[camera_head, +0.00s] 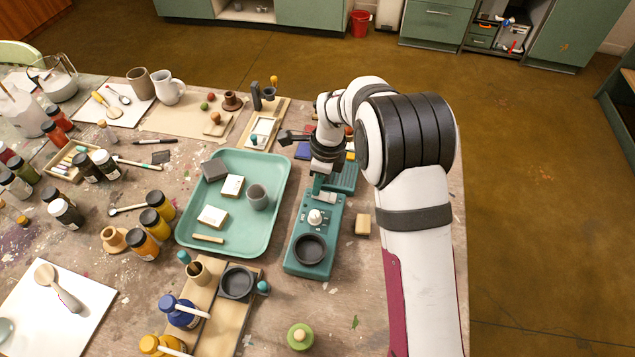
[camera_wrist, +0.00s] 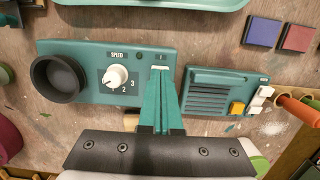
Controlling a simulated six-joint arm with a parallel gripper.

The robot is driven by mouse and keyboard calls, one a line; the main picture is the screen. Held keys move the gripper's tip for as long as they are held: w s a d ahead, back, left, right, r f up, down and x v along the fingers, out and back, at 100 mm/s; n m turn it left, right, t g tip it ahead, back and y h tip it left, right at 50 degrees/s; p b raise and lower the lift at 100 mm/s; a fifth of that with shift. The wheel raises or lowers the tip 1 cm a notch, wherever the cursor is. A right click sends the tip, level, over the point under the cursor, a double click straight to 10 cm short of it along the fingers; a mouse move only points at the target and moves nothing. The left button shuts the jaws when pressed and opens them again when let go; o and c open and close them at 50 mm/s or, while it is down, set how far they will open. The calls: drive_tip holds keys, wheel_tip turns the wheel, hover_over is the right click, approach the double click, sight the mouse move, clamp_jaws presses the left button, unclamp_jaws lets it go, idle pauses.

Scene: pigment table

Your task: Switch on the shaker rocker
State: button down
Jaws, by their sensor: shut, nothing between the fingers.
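The shaker (camera_head: 300,256) is a teal box on the table with a dark round cup (camera_head: 310,248) and a white speed knob (camera_head: 315,217). In the wrist view the shaker (camera_wrist: 98,52) lies across the upper left, with its knob (camera_wrist: 115,76) beside the SPEED label. A small white rocker (camera_wrist: 159,68) sits near its right end, partly hidden by my fingertips. My gripper (camera_wrist: 160,76) is shut and empty, its teal fingers over the rocker. I cannot tell whether they touch it. In the head view my gripper (camera_head: 318,184) is above the shaker's far end.
A vented teal unit (camera_wrist: 215,92) with an orange button (camera_wrist: 237,107) and white switches stands close to the right of my fingers. A teal tray (camera_head: 272,232) with blocks and a cup lies left of the shaker. A small tan block (camera_head: 362,225) lies to its right.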

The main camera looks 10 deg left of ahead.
drive_tip(key=shift+a+f, duration=0.15)
drive_tip(key=shift+f, duration=0.15)
drive_tip(key=shift+r, duration=0.1)
drive_tip(key=shift+d+r, duration=0.25)
drive_tip(key=shift+d, duration=0.55)
wheel_tip(320, 180, up, 14)
drive_tip(key=a, duration=0.2)
idle(0.4)
